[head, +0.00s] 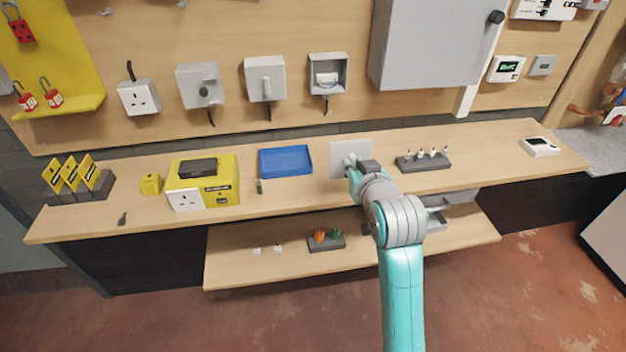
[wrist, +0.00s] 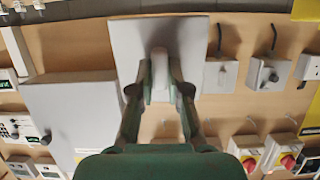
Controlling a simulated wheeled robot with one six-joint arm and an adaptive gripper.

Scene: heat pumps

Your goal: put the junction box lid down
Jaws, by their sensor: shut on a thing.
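The junction box lid is a light grey square plate with a raised grip; in the head view the lid (head: 338,150) is over the back of the workbench, right of the blue tray. My gripper (head: 356,164) is shut on its grip. In the wrist view the lid (wrist: 190,38) faces me and the fingers (wrist: 160,82) pinch the grip in its middle. I cannot tell whether the lid touches the bench. An open grey junction box (head: 328,74) is on the wall above it.
The blue tray (head: 285,175) looks empty. A dark rack with several small items (head: 424,162) stands just right of the lid. A yellow unit (head: 222,172) stands further left. The workbench (head: 480,165) has bare room at right. A lower shelf (head: 230,277) runs below.

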